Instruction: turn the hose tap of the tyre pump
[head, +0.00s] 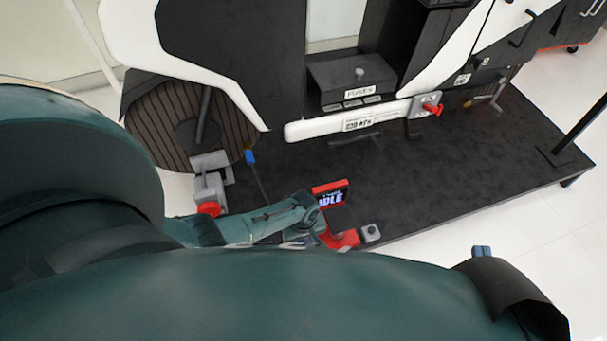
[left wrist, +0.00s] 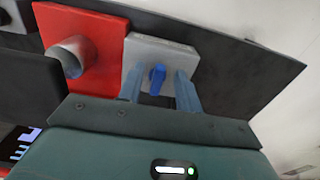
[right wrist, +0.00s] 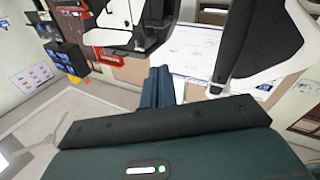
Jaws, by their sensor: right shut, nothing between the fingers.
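The tyre pump has a red-framed screen reading IDLE (head: 333,196) and a red base (head: 343,239) near the front edge of the black platform. In the left wrist view, the red base (left wrist: 105,28) carries a silver cylinder. A grey block (left wrist: 138,52) beside it bears the blue hose tap (left wrist: 157,75). A small grey block also shows right of the base in the head view (head: 371,233). My left gripper (left wrist: 160,88) is open, its fingers on either side of the tap; contact cannot be told. My right gripper (head: 482,252) is shut and empty, away from the pump.
A grey fixture with a red knob (head: 207,208) and a blue-tipped lever (head: 250,157) stand left of the pump. Behind are the fuse box (head: 352,78) and a red tap (head: 431,109) on a grey plate. The black platform (head: 450,180) is clear right of the pump.

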